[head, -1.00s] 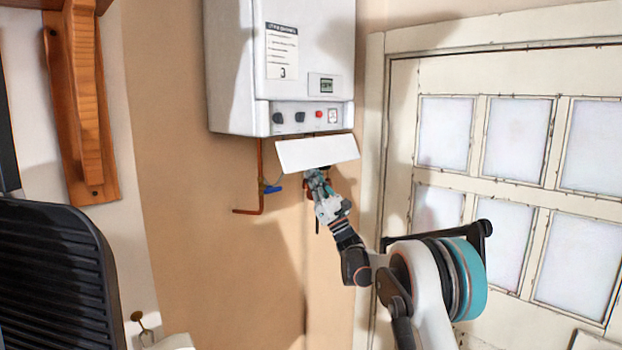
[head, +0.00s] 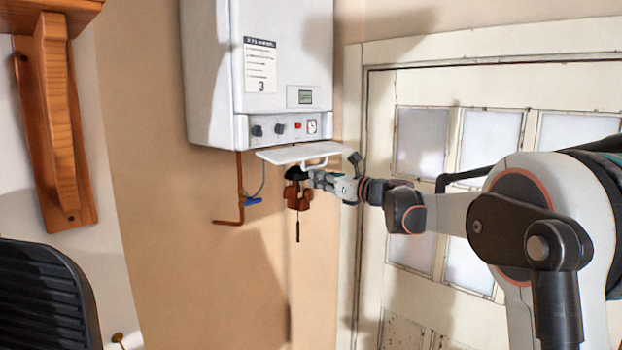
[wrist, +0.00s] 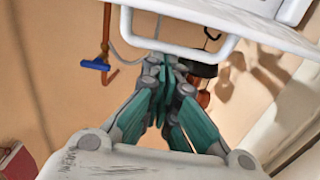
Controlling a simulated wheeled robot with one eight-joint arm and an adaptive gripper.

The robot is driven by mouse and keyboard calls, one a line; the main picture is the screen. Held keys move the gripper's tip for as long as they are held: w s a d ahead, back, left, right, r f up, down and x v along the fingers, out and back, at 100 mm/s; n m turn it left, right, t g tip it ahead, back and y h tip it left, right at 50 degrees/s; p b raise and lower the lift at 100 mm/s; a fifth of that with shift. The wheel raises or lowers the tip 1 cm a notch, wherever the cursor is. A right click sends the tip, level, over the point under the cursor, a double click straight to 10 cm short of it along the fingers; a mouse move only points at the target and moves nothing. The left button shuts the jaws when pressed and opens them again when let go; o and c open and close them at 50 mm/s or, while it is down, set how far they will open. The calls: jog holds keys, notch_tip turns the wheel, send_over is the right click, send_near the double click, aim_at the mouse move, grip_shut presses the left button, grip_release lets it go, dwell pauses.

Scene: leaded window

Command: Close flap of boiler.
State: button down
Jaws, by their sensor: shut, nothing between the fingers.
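The white boiler (head: 262,70) hangs on the wall, its knobs and red button bare above the flap. The flap (head: 300,152) stands out from the boiler's lower front edge, about level, with its white handle (head: 315,165) beneath. In the wrist view the handle (wrist: 180,48) crosses in front of my fingers, under the flap (wrist: 240,22). My gripper (head: 312,178) is just below the flap. In the wrist view my gripper (wrist: 165,68) is shut and empty, its fingertips close to the handle. I cannot tell whether they touch it.
A copper pipe with a blue valve lever (head: 253,201) runs down left of my gripper. A brown fitting with a black top (head: 298,195) hangs right behind my fingertips. The paned door (head: 430,140) is on the right.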

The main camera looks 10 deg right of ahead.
jog(key=r+g+p, duration=0.1)
jog(key=s+d+r+g+h+p, duration=0.1)
jog(key=r, duration=0.1)
jog(key=s+r+g+h+p, duration=0.1)
jog(key=shift+d+r+g, duration=0.15)
jog(key=shift+r+g, duration=0.1)
jog(key=shift+g, duration=0.05)
notch_tip(320, 180, up, 7)
jog(key=p, duration=0.3)
send_over(313, 168)
jog(key=s+d, duration=0.3)
jog(key=shift+s+a, duration=0.15)
jog(key=shift+s, duration=0.1)
jog(key=shift+r, duration=0.1)
dwell(0.3)
